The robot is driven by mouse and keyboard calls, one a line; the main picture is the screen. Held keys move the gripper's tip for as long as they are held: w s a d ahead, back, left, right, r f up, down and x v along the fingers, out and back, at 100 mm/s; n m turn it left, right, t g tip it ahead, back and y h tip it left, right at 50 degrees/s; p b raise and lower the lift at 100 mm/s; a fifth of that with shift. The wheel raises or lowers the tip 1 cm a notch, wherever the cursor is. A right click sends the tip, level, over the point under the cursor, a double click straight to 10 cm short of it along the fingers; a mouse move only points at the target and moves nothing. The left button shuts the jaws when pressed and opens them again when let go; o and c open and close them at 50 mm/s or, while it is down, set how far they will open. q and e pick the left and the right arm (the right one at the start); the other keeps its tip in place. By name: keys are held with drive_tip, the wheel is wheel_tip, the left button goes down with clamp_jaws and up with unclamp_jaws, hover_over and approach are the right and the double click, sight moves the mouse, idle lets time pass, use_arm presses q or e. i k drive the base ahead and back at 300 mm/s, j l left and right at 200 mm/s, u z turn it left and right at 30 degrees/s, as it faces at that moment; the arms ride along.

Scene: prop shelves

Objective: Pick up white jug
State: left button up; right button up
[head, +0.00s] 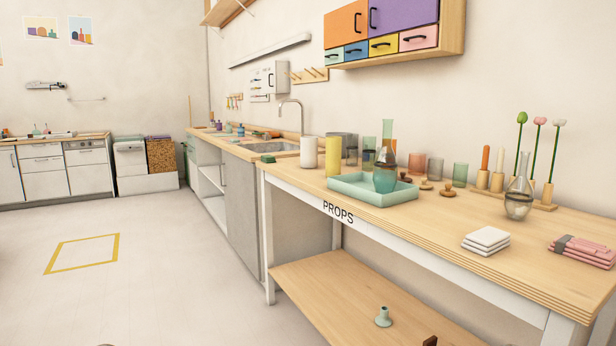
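A plain white cylindrical vessel (308,153) stands upright at the far left end of the wooden PROPS table (440,222). I see no handle or spout on it, so I cannot tell whether it is the white jug. No other white vessel shows clearly on this table. A yellow cylinder (333,156) stands close to its right. Neither of my grippers is in view.
A small green candlestick (383,318) stands below. The floor at left is clear.

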sight(309, 144)
drive_tip(key=i+j, duration=0.3)
drive_tip(key=i, duration=0.15)
drive_tip(key=i+j, duration=0.35)
drive_tip(key=i+u, duration=0.05)
